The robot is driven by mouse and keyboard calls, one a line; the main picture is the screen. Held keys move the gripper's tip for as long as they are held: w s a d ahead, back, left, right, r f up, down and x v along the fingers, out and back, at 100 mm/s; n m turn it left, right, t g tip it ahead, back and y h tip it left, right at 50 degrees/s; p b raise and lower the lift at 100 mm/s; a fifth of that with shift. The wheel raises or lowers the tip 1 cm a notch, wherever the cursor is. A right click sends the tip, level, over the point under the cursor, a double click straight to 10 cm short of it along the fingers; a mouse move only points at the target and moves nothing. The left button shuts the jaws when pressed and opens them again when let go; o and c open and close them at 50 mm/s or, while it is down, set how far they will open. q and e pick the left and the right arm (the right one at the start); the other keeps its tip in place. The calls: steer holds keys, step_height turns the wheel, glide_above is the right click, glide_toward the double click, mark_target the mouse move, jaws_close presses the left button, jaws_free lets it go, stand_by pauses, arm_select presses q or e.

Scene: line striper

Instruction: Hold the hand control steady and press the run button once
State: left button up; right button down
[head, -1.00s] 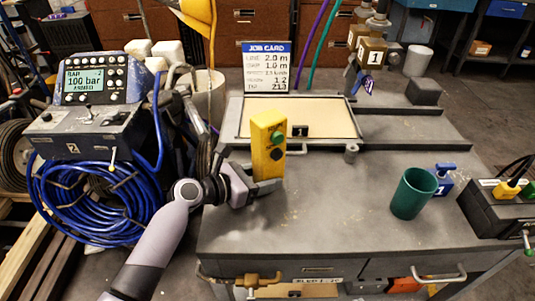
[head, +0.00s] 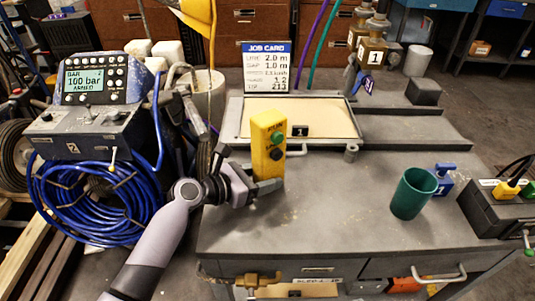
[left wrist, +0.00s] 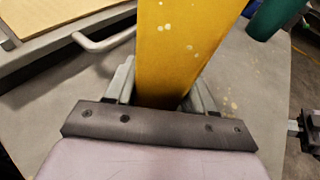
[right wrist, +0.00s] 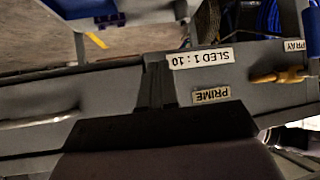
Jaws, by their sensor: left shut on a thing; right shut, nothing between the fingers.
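The hand control (head: 268,145) is a yellow upright box with a green button (head: 277,137) above a black button (head: 276,153). It stands over the left part of the grey bench, tilted only slightly. My left gripper (head: 264,186) is shut on its lower end. In the left wrist view the yellow body (left wrist: 182,45) rises between the two fingers, its buttons out of sight. I cannot tell whether its base touches the bench. My right gripper (right wrist: 157,82) shows only in the right wrist view, shut and empty, in front of a grey surface with upside-down labels reading SLED 1:10 and PRIME.
A green cup (head: 412,194) and a small blue numbered item (head: 443,178) stand on the bench at right. A job card (head: 266,67) stands behind a shallow tray (head: 237,138). A control unit (head: 88,95) and coiled blue hose (head: 85,205) are at left. The bench's middle is clear.

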mark_target(277, 138)
steer(key=w+a+r+n+t+y, duration=0.2)
steer(key=w+r+n, duration=0.1)
steer(key=r+n, duration=0.4)
steer(key=w+a+r+n+t+y, duration=0.25)
steer(key=r+n, duration=0.25)
steer(key=r, duration=0.4)
steer(key=w+a+r+n+t+y, duration=0.2)
steer(key=w+r+n+t+y, duration=0.1)
steer(key=r+n, duration=0.4)
steer(key=w+a+r+m+t+h, duration=0.2)
steer(key=w+a+r+m+t, duration=0.2)
steer(key=m, duration=1)
steer(key=shift+w+a+r+t, duration=0.2)
steer(key=shift+w+a+t, duration=1.65)
steer(key=shift+w+a, duration=1.1)
steer(key=shift+w+d, duration=0.2)
steer(key=shift+d, duration=0.05)
